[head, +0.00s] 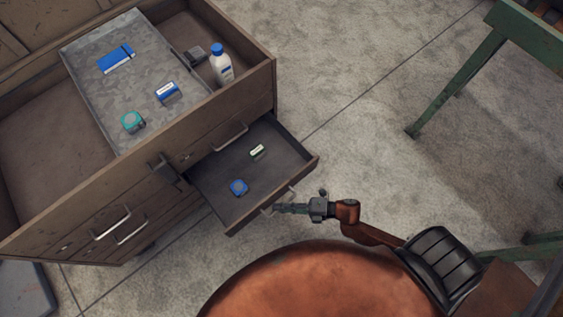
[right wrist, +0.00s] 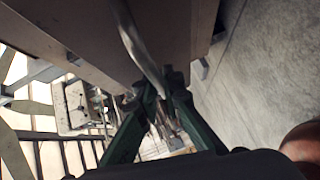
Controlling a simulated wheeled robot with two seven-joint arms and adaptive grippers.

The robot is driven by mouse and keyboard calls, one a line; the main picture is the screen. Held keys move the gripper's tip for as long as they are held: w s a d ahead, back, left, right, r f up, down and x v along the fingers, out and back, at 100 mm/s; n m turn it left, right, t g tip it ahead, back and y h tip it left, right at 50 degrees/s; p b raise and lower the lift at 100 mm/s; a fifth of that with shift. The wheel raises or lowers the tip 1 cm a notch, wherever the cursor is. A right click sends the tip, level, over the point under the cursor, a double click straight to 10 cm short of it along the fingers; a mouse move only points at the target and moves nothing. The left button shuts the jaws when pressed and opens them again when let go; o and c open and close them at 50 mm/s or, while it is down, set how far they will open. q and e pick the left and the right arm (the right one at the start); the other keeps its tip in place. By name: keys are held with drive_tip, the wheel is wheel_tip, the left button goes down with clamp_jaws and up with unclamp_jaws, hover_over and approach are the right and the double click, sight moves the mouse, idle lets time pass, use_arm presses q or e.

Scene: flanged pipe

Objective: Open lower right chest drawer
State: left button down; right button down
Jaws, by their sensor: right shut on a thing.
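The wooden chest (head: 95,215) stands at the left of the head view. In the right wrist view the metal handle (right wrist: 140,45) runs down between the green fingers (right wrist: 155,95). My left gripper is not in view.
The chest's open top holds a grey panel (head: 85,75) with small boxes on it, and a white bottle (head: 221,65) beside it. A green-legged table (head: 455,85) stands at the upper right. Bare concrete floor (head: 360,150) lies between.

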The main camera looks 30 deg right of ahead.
drive_tip(key=c, duration=2.1)
unclamp_jaws()
drive_tip(key=v, duration=1.2)
drive_tip(key=shift+d, duration=0.1)
